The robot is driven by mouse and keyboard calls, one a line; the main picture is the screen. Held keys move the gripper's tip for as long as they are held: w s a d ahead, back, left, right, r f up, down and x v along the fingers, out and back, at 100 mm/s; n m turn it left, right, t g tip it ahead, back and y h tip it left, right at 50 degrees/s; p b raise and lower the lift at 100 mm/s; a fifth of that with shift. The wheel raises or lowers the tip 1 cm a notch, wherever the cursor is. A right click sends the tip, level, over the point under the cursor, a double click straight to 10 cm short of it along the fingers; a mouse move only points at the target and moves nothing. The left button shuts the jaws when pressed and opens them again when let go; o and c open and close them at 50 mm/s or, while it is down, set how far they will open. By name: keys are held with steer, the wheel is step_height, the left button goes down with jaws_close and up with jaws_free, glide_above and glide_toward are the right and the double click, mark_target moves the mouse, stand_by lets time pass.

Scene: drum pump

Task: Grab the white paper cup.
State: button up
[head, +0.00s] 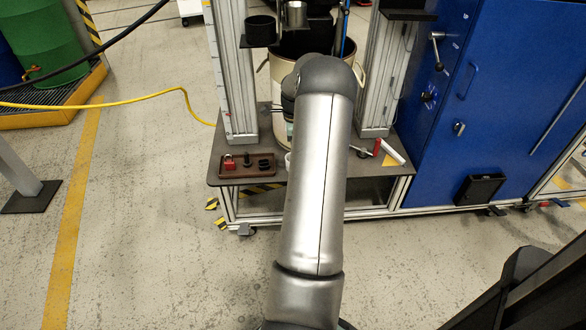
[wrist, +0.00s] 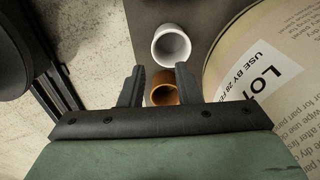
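The white paper cup (wrist: 171,46) stands on the dark table top in the wrist view, its open mouth facing the camera, just beyond the fingertips in the picture. My gripper (wrist: 161,75) is open, its two dark fingers apart. An orange-brown cup (wrist: 164,90) shows between the fingers, partly hidden by the gripper's body; I cannot tell whether it is between them or below. The white cup is apart from the fingers. In the head view my arm hides the gripper and most of that area; a small white edge (head: 288,160) beside the arm may be a cup.
A large cream drum (wrist: 262,70) with a white label stands close on the right. In the head view, a brown tray (head: 246,165) with a red padlock is on the table's left, and tools (head: 380,149) lie on the right. Frame posts (head: 235,75) flank the drum.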

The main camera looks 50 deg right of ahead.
step_height(320, 180, down, 4)
steer(key=shift+a+r+b, duration=0.1)
steer(key=shift+r+b, duration=0.05)
steer(key=shift+b, duration=0.3)
steer(key=f, duration=0.1)
steer(key=f+b, duration=0.2)
steer(key=f, duration=0.1)
steer(key=shift+s+a+f, duration=0.1)
steer(key=shift+s+a, duration=0.05)
steer(key=shift+a, duration=0.2)
steer(key=shift+f+b, duration=0.45)
steer(key=shift+f, duration=0.1)
jaws_close()
